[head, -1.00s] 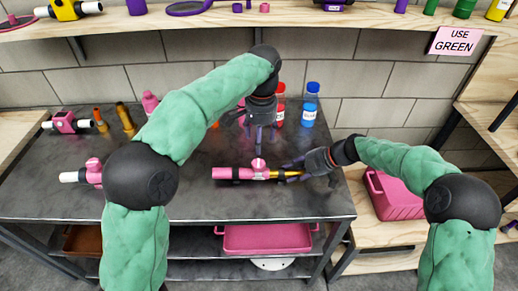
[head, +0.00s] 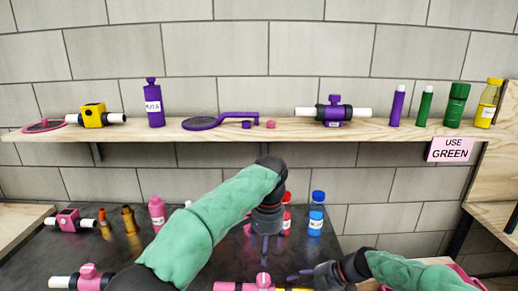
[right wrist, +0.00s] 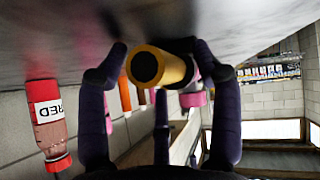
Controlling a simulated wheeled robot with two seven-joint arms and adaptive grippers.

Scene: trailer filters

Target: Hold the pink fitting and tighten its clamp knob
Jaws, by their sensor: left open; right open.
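The pink fitting (head: 232,287) lies on the dark table at the bottom edge of the head view, partly cut off. Its pink clamp knob (head: 263,279) points up. A gold tube (right wrist: 165,68) extends from its right end. My left gripper (head: 265,250) is open, pointing down above the knob, apart from it. My right gripper (head: 292,276) is open at the right end of the gold tube. In the right wrist view, the tube's end sits between the spread fingers of this gripper (right wrist: 165,85), with the pink knob (right wrist: 193,98) behind.
Red and blue bottles (head: 316,222) stand at the back. A shelf (head: 290,134) above holds purple, green and yellow items. A sign (head: 450,149) reads "USE GREEN".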

